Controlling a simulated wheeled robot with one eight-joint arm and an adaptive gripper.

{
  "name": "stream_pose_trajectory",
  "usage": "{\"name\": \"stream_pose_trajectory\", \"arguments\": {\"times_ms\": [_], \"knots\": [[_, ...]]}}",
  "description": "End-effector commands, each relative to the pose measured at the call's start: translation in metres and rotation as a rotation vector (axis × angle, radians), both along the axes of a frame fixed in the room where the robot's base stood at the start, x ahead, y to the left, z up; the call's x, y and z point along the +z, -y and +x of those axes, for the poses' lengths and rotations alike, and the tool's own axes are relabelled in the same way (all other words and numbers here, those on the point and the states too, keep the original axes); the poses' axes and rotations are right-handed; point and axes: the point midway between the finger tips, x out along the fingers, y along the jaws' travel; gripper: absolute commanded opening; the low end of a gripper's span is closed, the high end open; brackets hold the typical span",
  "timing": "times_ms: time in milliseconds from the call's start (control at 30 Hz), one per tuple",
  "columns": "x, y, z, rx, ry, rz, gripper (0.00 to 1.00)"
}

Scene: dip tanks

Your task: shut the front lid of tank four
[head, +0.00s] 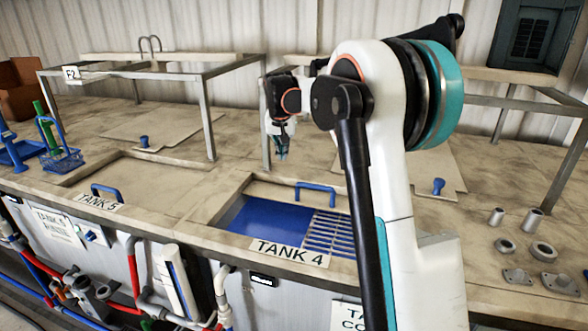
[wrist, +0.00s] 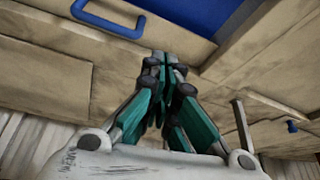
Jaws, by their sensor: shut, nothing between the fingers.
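Tank four (head: 236,222) stands open at the front, behind its "TANK 4" label (head: 289,253). Its blue inside shows, with a slatted blue part at the right. The stone-coloured front lid (head: 268,190) lies at the back of the opening, with a blue bar handle (head: 316,194) on it. The handle also shows at the upper left of the wrist view (wrist: 108,22). My gripper (head: 282,154) is behind and above the lid, apart from the handle. In the wrist view my gripper (wrist: 165,62) has its fingers together and holds nothing. My arm hides the right end of the tank.
Tank five's lid (head: 135,180) with a blue handle is shut at the left. Metal frames (head: 209,110) stand behind the tanks, with a post close to my gripper. Metal parts (head: 540,252) lie at the right. A blue basket (head: 62,158) stands at the far left.

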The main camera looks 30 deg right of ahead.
Motion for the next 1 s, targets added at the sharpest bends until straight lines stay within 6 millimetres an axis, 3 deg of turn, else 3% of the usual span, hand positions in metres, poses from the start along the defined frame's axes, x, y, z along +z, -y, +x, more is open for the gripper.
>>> {"name": "stream_pose_trajectory", "arguments": {"times_ms": [200, 500, 867, 1000], "knots": [[-0.022, 0.052, 0.040, -0.106, -0.034, 0.014, 0.00], [-0.064, 0.109, 0.068, -0.227, -0.070, 0.028, 0.00], [-0.091, 0.129, 0.075, -0.269, -0.083, 0.033, 0.00], [-0.110, 0.133, 0.079, -0.269, -0.082, 0.033, 0.00]]}}
